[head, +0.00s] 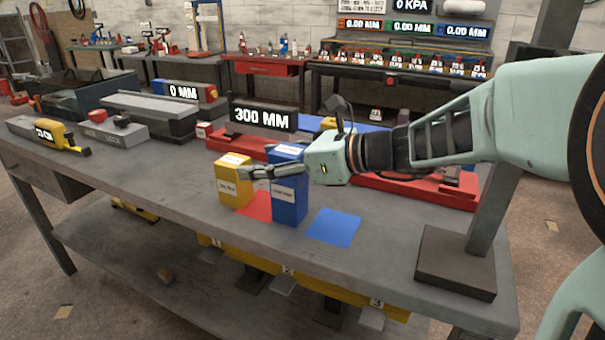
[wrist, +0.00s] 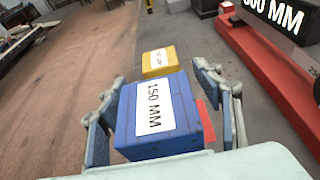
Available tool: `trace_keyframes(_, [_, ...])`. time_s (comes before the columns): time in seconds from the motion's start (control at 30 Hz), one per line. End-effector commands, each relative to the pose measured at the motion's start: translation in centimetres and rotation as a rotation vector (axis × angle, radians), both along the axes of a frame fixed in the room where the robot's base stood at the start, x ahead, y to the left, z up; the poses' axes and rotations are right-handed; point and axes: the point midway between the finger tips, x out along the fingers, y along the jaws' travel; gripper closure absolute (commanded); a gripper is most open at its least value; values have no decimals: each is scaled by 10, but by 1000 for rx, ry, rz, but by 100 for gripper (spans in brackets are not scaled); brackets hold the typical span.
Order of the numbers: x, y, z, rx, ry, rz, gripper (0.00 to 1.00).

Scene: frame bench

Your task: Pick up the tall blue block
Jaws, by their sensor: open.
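The tall blue block (head: 289,207) stands upright on the bench, with a white label on its side. In the wrist view the blue block (wrist: 190,140) shows a "150 MM" label and lies between the two fingers. My gripper (head: 250,172) reaches in from the right, level with the block's upper part, one finger crossing in front of it. In the wrist view my open gripper (wrist: 162,78) has a finger on each side of the block. I cannot tell whether either finger touches it.
A shorter yellow block (head: 234,183) stands just left of the blue block, beyond the fingertips. A red mat (head: 257,205) and a blue mat (head: 334,226) lie on the bench. A red rail (head: 412,190) runs behind. A dark post base (head: 456,262) stands right.

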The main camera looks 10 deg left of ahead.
Motion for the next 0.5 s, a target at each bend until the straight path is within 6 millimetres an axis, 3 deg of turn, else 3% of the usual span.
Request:
trace_keyframes(0.17, [0,0,0,0,0,0,42])
trace_keyframes(0.5, [0,0,0,0,1,0,80])
